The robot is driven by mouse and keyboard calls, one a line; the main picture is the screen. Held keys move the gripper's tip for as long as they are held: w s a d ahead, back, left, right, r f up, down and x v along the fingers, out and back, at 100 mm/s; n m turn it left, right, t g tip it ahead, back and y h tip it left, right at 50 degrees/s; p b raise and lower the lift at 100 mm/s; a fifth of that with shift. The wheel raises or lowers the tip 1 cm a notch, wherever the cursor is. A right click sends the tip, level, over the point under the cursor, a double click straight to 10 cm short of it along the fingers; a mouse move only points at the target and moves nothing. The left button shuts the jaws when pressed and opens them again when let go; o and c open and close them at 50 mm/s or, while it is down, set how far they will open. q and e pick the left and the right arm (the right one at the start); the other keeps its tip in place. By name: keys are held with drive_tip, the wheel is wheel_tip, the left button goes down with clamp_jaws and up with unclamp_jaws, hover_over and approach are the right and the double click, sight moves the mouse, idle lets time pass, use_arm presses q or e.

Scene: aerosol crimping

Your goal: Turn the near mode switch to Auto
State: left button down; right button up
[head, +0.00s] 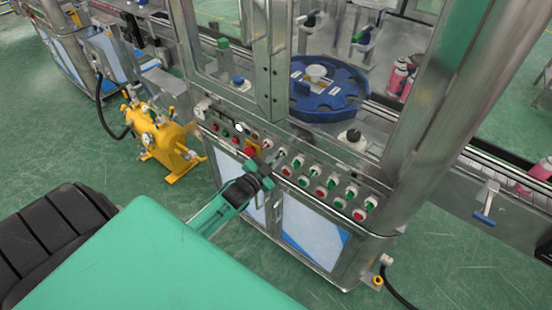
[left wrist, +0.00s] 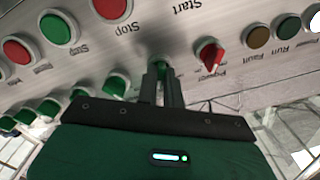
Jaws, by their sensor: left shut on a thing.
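My left gripper (head: 270,160) reaches the control panel on the front of the crimping machine. In the left wrist view the two dark fingers (left wrist: 162,85) are closed on a small green switch knob (left wrist: 161,60). The fingers cover most of it, so I cannot read its label or tell its setting. A red power switch (left wrist: 210,56) sits just to its right, apart from the fingers. Red and green buttons, with Stop and Start labels upside down, lie around it. My right gripper is not in view.
A blue round turntable (head: 322,108) stands behind the panel inside the machine frame. A yellow pump unit (head: 160,140) is on the floor at left. A conveyor with pink cans (head: 398,78) runs behind. Several green-handled switches (head: 298,160) sit close to the right of my gripper.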

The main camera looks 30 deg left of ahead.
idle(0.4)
use_arm(q)
drive_tip(key=c, duration=1.5)
unclamp_jaws()
drive_tip(key=shift+c, duration=0.2)
drive_tip(key=shift+s, duration=0.1)
drive_tip(key=s+a+b, duration=0.1)
drive_tip(key=s+b, duration=0.1)
drive_tip(key=s, duration=1.1)
drive_tip(key=shift+s+b, duration=0.3)
drive_tip(key=shift+b, duration=0.1)
